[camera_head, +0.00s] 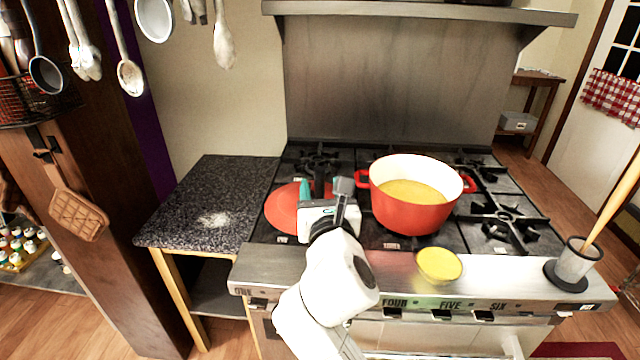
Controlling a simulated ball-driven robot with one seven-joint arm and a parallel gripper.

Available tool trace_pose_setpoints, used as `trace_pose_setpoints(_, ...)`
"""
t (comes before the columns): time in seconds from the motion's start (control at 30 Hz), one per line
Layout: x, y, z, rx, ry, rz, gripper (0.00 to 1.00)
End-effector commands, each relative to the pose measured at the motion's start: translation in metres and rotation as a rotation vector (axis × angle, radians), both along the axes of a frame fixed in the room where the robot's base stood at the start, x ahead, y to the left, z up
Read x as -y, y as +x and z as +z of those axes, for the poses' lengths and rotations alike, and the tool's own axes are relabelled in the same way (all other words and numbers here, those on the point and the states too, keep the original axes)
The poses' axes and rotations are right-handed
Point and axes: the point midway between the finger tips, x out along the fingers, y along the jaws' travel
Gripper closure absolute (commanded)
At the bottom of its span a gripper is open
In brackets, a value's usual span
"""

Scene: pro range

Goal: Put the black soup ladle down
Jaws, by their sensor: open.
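My gripper (323,190) is over the left part of the stove, beside the red pot (408,215), with its fingers apart. A small teal piece shows at its left finger and a dark grey piece at its right; I cannot tell whether either belongs to a ladle. No black soup ladle shows clearly at the gripper, and my arm hides part of the stove top there. A dark ladle (46,75) hangs at the upper left, well away from the gripper. The pot holds yellow-orange soup.
A red round plate or lid (283,208) lies on the stove left of my gripper. A yellow-filled bowl (439,265) and a grey cup with a wooden handle (575,264) stand on the front ledge. The speckled dark counter (190,185) is mostly clear. Utensils hang above left.

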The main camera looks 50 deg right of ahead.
Motion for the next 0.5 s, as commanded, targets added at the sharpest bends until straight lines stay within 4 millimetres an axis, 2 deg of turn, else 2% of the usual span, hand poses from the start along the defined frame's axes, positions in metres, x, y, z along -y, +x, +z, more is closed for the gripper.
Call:
trace_pose_setpoints(0.1,-0.018,-0.02,-0.002,-0.001,0.001,0.003,0.47)
trace_pose_setpoints(0.3,-0.043,-0.049,-0.001,-0.001,0.0,0.003,0.47)
trace_pose_setpoints(0.5,-0.056,-0.065,-0.001,-0.001,0.001,0.002,0.47)
